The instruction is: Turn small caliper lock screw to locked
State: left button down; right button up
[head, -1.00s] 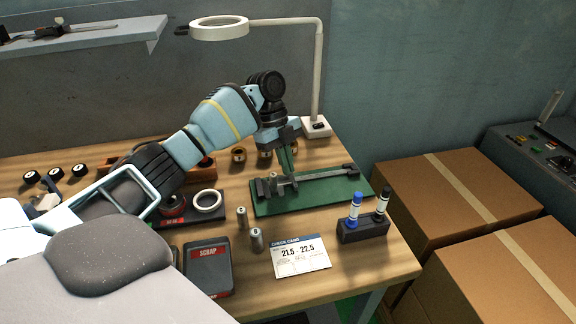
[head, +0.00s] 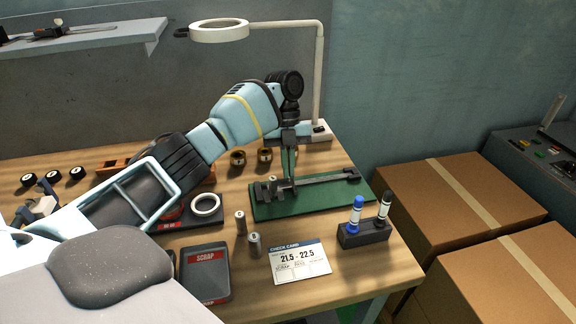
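A dark caliper (head: 325,181) lies on a green mat (head: 310,206) on the wooden bench. A small metal cylinder (head: 272,184) stands at the caliper's left end, by its jaws. The lock screw is too small to make out. My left gripper (head: 291,180) points straight down over the caliper's sliding part, with its fingertips at or just above it. The fingers look close together, but the view does not show whether they are shut or touching the screw. My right gripper is not in view.
Two metal cylinders (head: 254,244) stand before the mat. A scrap bin (head: 205,271), a check card (head: 299,262) and a marker holder (head: 363,233) line the front. A magnifier lamp (head: 318,90) rises behind. Cardboard boxes (head: 458,200) stand right of the bench.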

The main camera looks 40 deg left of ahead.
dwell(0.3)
pick_arm(q)
jog(key=c, duration=1.6)
grip_release()
jog(key=shift+c, duration=0.2)
jog(key=p+v, duration=0.1)
jog(key=v, duration=0.6)
jog(key=shift+r, duration=0.35)
jog(key=shift+f, duration=0.1)
